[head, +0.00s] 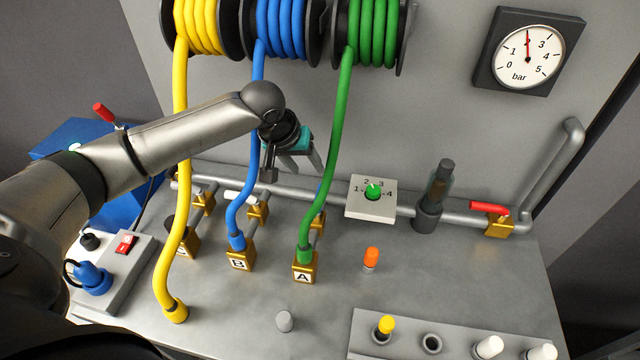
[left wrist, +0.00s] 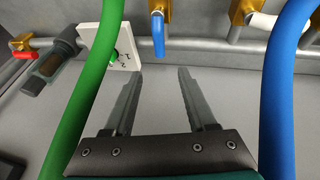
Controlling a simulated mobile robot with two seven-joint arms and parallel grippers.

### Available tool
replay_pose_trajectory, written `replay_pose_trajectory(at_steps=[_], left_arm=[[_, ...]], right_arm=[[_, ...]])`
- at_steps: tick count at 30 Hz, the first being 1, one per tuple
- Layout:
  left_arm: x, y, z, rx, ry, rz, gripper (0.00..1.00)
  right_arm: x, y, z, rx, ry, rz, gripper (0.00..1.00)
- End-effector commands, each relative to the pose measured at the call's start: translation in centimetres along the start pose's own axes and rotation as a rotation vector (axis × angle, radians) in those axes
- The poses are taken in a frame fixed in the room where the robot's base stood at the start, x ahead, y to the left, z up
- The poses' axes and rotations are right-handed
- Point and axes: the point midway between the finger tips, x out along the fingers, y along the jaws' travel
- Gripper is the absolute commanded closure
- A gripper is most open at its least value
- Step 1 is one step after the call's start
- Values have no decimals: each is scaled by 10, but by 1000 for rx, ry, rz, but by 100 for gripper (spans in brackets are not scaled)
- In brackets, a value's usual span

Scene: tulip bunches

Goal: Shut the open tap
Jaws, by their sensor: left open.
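My left gripper (head: 302,164) is open and empty, above the pipe between the blue and green hoses. In the left wrist view its fingertips (left wrist: 160,74) are apart. A brass tap with a blue handle (left wrist: 158,35) shows just beyond them; this handle stands out from the main pipe, lined up with the gap. In the head view the green hose covers most of this tap. The neighbouring tap has a white handle (left wrist: 275,22), which also shows in the head view (head: 240,197); it lies along the pipe. Another brass tap (head: 203,200) is partly behind the yellow hose. My right gripper is out of view.
The green hose (head: 328,172) and blue hose (head: 242,205) hang close on both sides of the gripper. A dial box (head: 358,209), a dark cylinder (head: 428,217) and a red-handled valve (head: 497,222) stand to the right. The bench (head: 440,270) has clear room in the middle.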

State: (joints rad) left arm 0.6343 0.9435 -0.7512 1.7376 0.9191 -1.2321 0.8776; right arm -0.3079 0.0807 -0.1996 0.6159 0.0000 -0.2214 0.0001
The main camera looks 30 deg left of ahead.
Motion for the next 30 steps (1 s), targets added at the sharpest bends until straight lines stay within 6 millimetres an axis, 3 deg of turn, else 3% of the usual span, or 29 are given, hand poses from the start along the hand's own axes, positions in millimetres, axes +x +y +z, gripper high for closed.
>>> replay_pose_trajectory(at_steps=[6,15,22,30], left_arm=[[43,0,1,1,-1,-1,43],[89,0,1,2,0,-1,43],[108,1,0,3,1,0,43],[112,0,0,4,1,0,43]], right_arm=[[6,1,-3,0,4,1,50],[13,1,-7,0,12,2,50],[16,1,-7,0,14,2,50],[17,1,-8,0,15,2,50]])
